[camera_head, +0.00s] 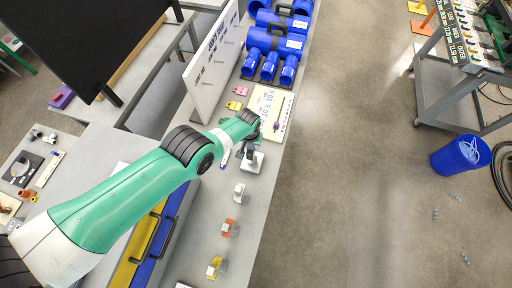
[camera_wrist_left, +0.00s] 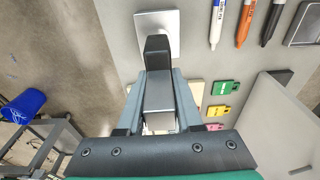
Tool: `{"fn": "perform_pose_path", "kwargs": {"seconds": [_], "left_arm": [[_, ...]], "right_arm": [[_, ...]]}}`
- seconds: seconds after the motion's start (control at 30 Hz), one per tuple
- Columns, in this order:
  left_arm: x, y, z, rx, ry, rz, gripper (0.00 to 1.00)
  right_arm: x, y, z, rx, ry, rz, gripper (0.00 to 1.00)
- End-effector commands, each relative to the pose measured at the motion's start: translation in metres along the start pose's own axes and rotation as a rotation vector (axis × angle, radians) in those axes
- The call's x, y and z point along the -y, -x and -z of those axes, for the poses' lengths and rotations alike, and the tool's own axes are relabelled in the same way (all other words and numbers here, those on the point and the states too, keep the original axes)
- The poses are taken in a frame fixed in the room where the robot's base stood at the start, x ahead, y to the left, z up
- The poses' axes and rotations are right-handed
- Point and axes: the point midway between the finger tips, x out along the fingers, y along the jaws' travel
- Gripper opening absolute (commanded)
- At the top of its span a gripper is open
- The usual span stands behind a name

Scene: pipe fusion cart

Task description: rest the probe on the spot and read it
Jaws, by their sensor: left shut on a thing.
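My left gripper (camera_head: 250,147) is over the long grey bench, and it also shows in the left wrist view (camera_wrist_left: 158,77). Its two fingers are shut on a grey block-like thing with a dark upper end (camera_wrist_left: 157,50), which may be the probe. No spot or reading can be made out. My right gripper is not in view.
A cream printed board (camera_head: 283,96) lies beyond the gripper, near blue pipe clamps (camera_head: 270,42). A white upright panel (camera_head: 207,75) stands left of it. Small white and orange items (camera_head: 228,228) line the near bench.

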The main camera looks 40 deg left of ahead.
Motion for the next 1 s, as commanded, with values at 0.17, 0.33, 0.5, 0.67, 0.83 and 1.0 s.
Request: {"fn": "perform_pose_path", "kwargs": {"seconds": [0.17, 0.33, 0.5, 0.67, 0.83, 1.0], "left_arm": [[0.0, 0.021, 0.003, -0.002, 0.0, -0.001, 0.0], [-0.001, 0.034, 0.005, -0.002, 0.0, -0.001, 0.0], [-0.001, 0.046, 0.007, -0.003, 0.0, -0.001, 0.0], [-0.001, 0.045, 0.007, -0.003, 0.0, -0.001, 0.0], [-0.001, 0.045, 0.007, -0.003, 0.0, -0.001, 0.0], [-0.001, 0.045, 0.007, -0.003, 0.0, -0.001, 0.0]], "right_arm": [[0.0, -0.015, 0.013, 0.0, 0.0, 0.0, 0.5], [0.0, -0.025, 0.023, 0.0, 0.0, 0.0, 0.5], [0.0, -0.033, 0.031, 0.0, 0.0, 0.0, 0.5], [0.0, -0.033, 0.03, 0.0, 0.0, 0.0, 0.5], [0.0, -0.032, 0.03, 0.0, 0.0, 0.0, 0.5], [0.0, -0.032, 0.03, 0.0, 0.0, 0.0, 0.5]]}}
